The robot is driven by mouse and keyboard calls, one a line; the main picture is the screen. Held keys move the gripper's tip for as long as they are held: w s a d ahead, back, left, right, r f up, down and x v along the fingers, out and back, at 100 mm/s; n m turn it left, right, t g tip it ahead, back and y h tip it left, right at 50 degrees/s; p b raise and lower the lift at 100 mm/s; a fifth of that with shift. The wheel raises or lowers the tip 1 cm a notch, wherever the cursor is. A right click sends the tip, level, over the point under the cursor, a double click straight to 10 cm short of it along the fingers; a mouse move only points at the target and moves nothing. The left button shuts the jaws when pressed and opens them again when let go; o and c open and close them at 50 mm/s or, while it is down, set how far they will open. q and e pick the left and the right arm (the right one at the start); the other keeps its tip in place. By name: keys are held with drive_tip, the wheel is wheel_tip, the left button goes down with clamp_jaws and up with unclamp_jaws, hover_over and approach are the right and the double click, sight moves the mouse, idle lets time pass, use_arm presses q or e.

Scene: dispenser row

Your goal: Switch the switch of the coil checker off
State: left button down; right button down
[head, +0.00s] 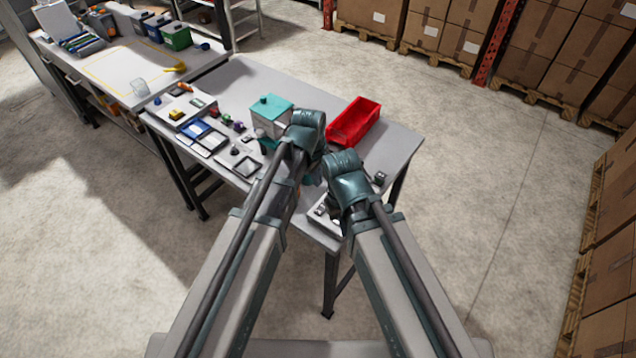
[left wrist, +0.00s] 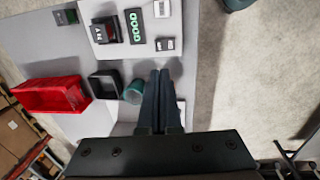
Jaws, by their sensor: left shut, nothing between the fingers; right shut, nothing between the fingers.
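A white device (left wrist: 121,48) with green digits on a dark display shows in the left wrist view; I take it for the coil checker, but no name is readable. It carries a black block (left wrist: 104,31) with a white marking and small light parts (left wrist: 165,44); which way a switch is set is unclear. In the head view the device (head: 318,215) is at the table's right end, mostly behind my right arm. My left gripper (left wrist: 162,76) is shut and empty, apart from the device. My right gripper (head: 345,165) is by the device, its fingers hidden behind its wrist.
A teal cup-like part (left wrist: 134,92) and a dark square tray (left wrist: 103,84) are near my left fingers. A red bin (head: 354,122) and a teal-topped box (head: 270,115) stand farther back. Several small devices fill the table's left part. Floor lies beyond the table edge.

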sight(322, 205)
use_arm(q)
drive_tip(key=f+b, duration=0.4)
drive_tip(key=w+f+b, duration=0.1)
drive_tip(key=f+b, duration=0.3)
drive_tip(key=d+f+b, duration=0.1)
drive_tip(key=f+b, duration=0.3)
drive_tip(key=shift+w+f, duration=0.25)
drive_tip(key=shift+f, duration=0.15)
